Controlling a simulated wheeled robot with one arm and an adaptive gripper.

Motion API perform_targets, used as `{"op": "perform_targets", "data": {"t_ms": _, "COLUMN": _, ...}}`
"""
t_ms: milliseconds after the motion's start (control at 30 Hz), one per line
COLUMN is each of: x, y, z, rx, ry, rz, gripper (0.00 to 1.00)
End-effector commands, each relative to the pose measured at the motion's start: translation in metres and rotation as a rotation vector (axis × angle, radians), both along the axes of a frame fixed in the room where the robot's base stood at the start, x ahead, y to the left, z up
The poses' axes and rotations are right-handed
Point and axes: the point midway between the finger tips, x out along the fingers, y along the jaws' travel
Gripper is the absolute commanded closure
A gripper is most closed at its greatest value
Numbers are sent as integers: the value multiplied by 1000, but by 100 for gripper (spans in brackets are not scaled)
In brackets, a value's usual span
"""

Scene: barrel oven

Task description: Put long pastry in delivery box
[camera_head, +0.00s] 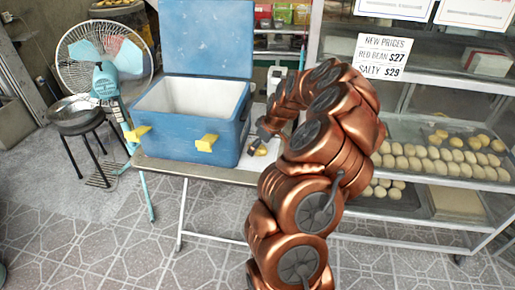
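The delivery box appears to be the blue cooler (178,150) with a white lining and yellow handles, standing on a small table. Its lid (208,40) is up, and the part of the inside that shows looks empty. My gripper (258,141) points down just right of the box, low over the table. A small yellowish-brown piece (260,151), possibly the long pastry, lies on the table right at my fingertips. The gripper is small and partly hidden by my copper arm, so I cannot tell whether it is open or touching the piece.
The table (190,169) has little bare room around the box. A glass display case (440,205) with trays of round buns stands at the right. A fan (104,60) and a stool with a pan (77,116) stand at the left. Tiled floor (120,240) in front is clear.

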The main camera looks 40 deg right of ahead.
Motion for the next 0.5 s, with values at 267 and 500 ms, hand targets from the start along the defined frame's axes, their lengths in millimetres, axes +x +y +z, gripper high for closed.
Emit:
{"op": "perform_targets", "data": {"t_ms": 267, "x": 3, "y": 0, "z": -6, "rx": -1, "ry": -1, "rz": 0, "gripper": 16}}
{"op": "perform_targets", "data": {"t_ms": 500, "x": 3, "y": 0, "z": -6, "rx": 1, "ry": -1, "rz": -1, "gripper": 37}}
